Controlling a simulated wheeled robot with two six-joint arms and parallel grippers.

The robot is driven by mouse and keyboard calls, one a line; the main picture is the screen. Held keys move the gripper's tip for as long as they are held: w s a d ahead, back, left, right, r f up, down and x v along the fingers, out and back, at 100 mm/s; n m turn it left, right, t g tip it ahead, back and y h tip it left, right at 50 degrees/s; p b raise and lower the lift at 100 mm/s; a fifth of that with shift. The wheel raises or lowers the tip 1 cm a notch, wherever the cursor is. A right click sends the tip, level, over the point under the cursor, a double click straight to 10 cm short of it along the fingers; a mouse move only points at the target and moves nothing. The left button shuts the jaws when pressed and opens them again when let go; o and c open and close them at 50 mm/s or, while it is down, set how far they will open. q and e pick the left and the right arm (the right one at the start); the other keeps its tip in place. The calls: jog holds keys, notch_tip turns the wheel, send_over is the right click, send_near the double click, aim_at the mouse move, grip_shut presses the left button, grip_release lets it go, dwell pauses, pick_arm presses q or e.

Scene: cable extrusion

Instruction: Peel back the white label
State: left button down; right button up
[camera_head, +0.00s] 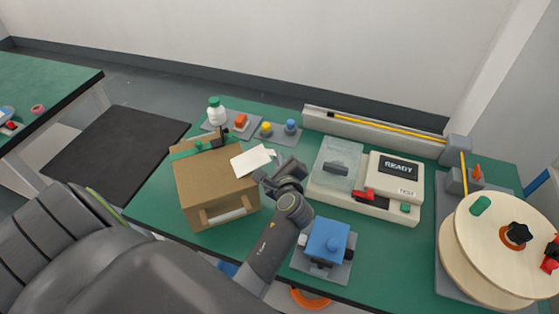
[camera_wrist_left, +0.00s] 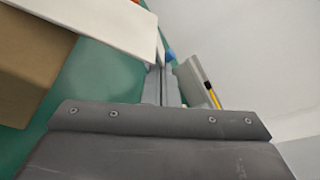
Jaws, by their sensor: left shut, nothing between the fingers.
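The white label (camera_head: 250,161) lies at the top right of the brown cardboard box (camera_head: 205,180), with one corner reaching toward the box's right edge. In the left wrist view the label (camera_wrist_left: 105,22) is a pale sheet at the upper left, over the brown box (camera_wrist_left: 30,70). My left gripper (camera_head: 270,178) is just right of the box, close to the label. Its fingers (camera_wrist_left: 161,85) are shut with nothing between them, and the label's edge appears beside them. Whether they touch the label is unclear. My right gripper is not in view.
A green strap with a black clip (camera_head: 222,138) crosses the box's back edge. A large cable reel (camera_head: 500,235) is at the far right. Small parts (camera_head: 240,120) stand behind.

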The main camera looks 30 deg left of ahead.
pick_arm(q)
jog(key=r+p, duration=0.1)
jog(key=r, duration=0.1)
jog(key=r+n+p, duration=0.1)
jog(key=shift+s+a+t+p, duration=0.2)
jog(key=shift+s+t+p, duration=0.05)
jog(key=shift+t+p, duration=0.05)
jog(key=shift+f, duration=0.1)
